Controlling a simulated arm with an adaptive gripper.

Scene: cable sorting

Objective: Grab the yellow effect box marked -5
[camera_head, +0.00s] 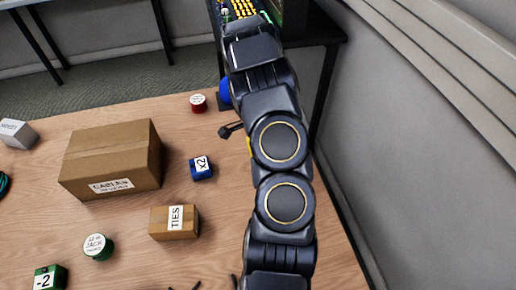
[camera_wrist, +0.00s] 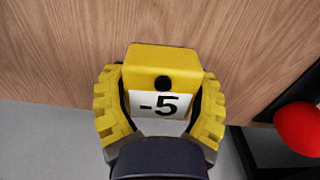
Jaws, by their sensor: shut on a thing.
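The yellow effect box marked -5 (camera_wrist: 165,62) shows in the wrist view, with a black knob above its white label. My gripper (camera_wrist: 162,98) is shut on it, with a yellow ridged finger pad on each side. In the head view my arm covers most of the gripper. A dark finger part (camera_head: 231,130) and a small yellow patch stick out at the arm's left side. I cannot tell whether that patch is the box or a pad, or whether the box touches the table.
The wooden table (camera_head: 120,230) holds a cardboard box (camera_head: 110,155), a TIES box (camera_head: 160,222), a blue x2 box (camera_head: 201,168), a green -2 box (camera_head: 48,278), a green roll (camera_head: 98,246) and a red roll (camera_head: 198,103). A grey wall (camera_head: 430,130) stands at the right.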

